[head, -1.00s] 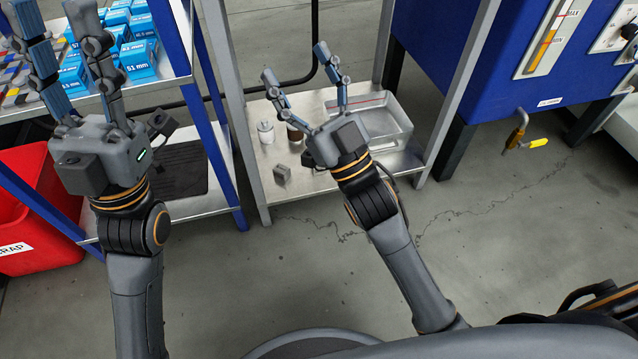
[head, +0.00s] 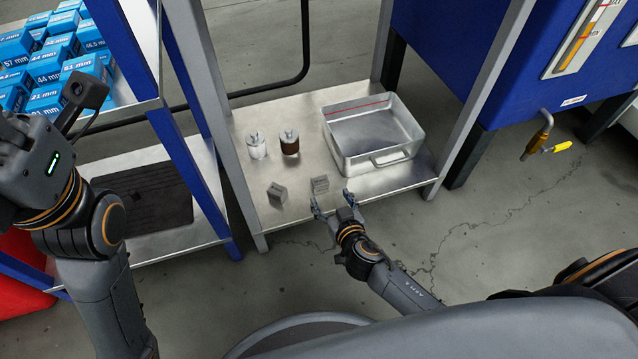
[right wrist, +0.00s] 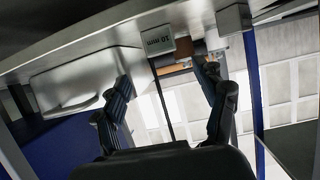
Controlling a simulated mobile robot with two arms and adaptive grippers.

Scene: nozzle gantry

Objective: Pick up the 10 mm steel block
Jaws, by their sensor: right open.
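The 10 mm steel block (head: 320,184) is a small grey block near the front edge of the low steel shelf. Its label reads upside down in the right wrist view, where the block (right wrist: 158,39) shows beyond my fingers. My right gripper (head: 332,203) is open and empty just in front of the block at the shelf's front edge, apart from it. A second grey block (head: 277,193) stands to the left; it also shows in the right wrist view (right wrist: 233,19). My left gripper (head: 38,160) is at the left edge, its fingers mostly out of frame.
On the low shelf (head: 300,222) stand a white-bodied container (head: 256,146), a brown one (head: 289,142) and, at right, a metal tray (head: 412,158). Shelf posts rise on both sides. Blue boxes (head: 60,62) fill the left rack. Open floor lies in front.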

